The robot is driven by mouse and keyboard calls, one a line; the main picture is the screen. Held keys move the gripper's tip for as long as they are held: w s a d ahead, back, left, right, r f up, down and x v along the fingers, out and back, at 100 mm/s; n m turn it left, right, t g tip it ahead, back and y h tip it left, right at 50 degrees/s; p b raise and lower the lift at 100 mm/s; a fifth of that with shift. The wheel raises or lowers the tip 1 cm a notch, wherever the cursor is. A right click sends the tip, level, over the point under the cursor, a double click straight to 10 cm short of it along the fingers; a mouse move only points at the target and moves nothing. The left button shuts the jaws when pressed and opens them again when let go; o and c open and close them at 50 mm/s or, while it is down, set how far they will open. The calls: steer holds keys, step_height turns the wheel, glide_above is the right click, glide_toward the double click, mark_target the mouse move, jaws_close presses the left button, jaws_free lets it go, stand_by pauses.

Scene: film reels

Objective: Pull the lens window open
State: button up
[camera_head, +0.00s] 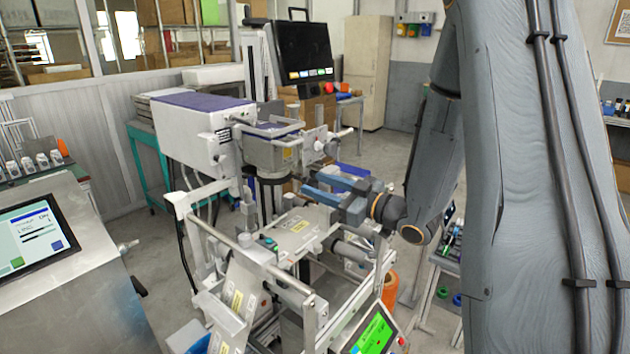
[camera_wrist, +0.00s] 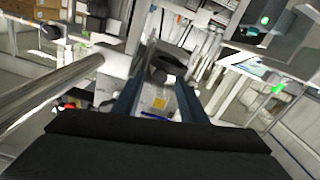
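A film machine with a grey head (camera_head: 275,152) stands in the middle of the head view. A dark round lens-like part (camera_head: 272,182) sits under the head. I cannot tell for certain which part is the lens window. My gripper (camera_head: 311,182) reaches in from the right, its blue fingers pointing left toward the lens-like part. The fingers are spread apart, with no clear contact on anything. In the wrist view, the gripper (camera_wrist: 160,84) shows a finger on each side, with a dark rounded part (camera_wrist: 165,68) just beyond the tips. Its exact distance is unclear.
A pale plate (camera_head: 300,228) with a yellow label lies below my gripper, inside a white rail frame (camera_head: 245,240). A white box (camera_head: 190,128) stands behind at left. A green screen (camera_head: 374,338) is in front. A metal console (camera_head: 90,290) is at left.

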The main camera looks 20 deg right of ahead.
steer(key=shift+x, duration=0.8)
jaws_close()
